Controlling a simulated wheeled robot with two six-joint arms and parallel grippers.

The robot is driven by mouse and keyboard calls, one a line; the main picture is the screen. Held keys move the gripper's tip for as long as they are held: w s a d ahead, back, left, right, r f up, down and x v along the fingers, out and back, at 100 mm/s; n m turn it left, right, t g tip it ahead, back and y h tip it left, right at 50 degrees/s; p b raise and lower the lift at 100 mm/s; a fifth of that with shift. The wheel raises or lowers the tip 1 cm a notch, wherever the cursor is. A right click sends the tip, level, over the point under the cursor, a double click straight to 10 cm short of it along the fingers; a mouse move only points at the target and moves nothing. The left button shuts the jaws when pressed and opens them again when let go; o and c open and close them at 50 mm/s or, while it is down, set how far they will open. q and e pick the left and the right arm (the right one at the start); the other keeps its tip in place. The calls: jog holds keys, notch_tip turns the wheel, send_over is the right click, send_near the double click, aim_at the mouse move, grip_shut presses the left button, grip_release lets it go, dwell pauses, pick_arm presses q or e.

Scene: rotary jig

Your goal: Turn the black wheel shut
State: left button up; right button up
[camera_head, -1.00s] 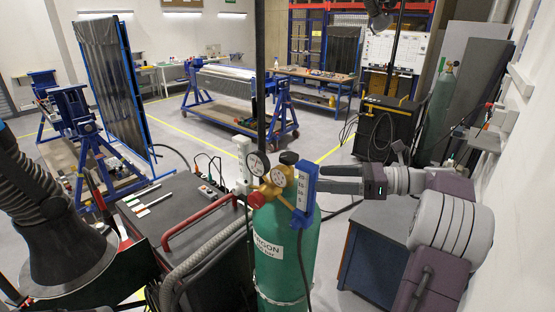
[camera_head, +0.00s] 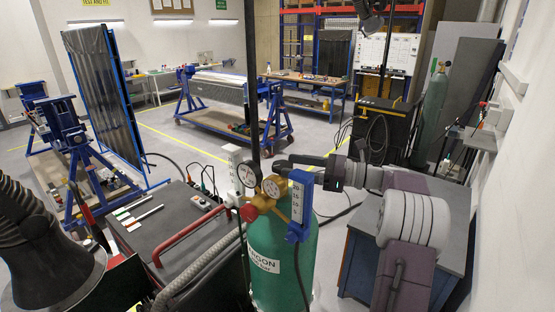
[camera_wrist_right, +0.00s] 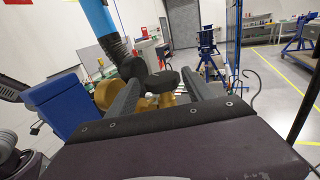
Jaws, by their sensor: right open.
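The black wheel (camera_wrist_right: 162,82) sits on top of the green argon cylinder (camera_head: 275,262), above the brass valve (camera_wrist_right: 155,101). In the right wrist view it lies between the two dark fingers of my right gripper (camera_wrist_right: 161,78), near their tips. The fingers are apart, and I cannot tell whether either touches the wheel. In the head view my right gripper (camera_head: 288,163) reaches in from the right behind the blue flowmeter (camera_head: 300,205). There the gripper and the fittings mostly hide the wheel. My left gripper is not in view.
Two round gauges (camera_head: 250,174) and a red knob (camera_head: 249,213) stand close to the left of the flowmeter. A dark cart top (camera_head: 165,215) with a red handle is left of the cylinder. A black extraction hood (camera_head: 50,265) hangs at the lower left.

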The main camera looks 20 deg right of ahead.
aim_at(276, 163)
jog(key=p+x, duration=0.1)
jog(key=x, duration=0.5)
jog(key=shift+w+a+p, duration=0.2)
jog(key=shift+w+p, duration=0.1)
jog(key=shift+p, duration=0.05)
jog(key=shift+w+a+f, duration=0.1)
jog(key=shift+w, duration=0.05)
jog(key=shift+s+d, duration=0.5)
jog(key=shift+c, duration=0.3)
jog(key=c, duration=1)
jog(key=m+t+h+b, duration=0.2)
jog(key=b, duration=0.1)
jog(key=shift+w+f+t, duration=0.1)
jog(key=shift+f+t, duration=0.1)
jog(key=shift+t, duration=0.1)
jog(key=shift+c, duration=0.2)
jog(key=shift+d+r+m+t+h+b, duration=0.1)
jog(key=shift+r+m+t+h+b, duration=0.15)
jog(key=shift+m+t+h+b, duration=0.4)
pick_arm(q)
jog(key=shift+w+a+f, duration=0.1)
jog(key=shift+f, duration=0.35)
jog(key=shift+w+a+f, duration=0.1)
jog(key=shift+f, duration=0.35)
pick_arm(e)
jog(key=shift+w+r, duration=0.1)
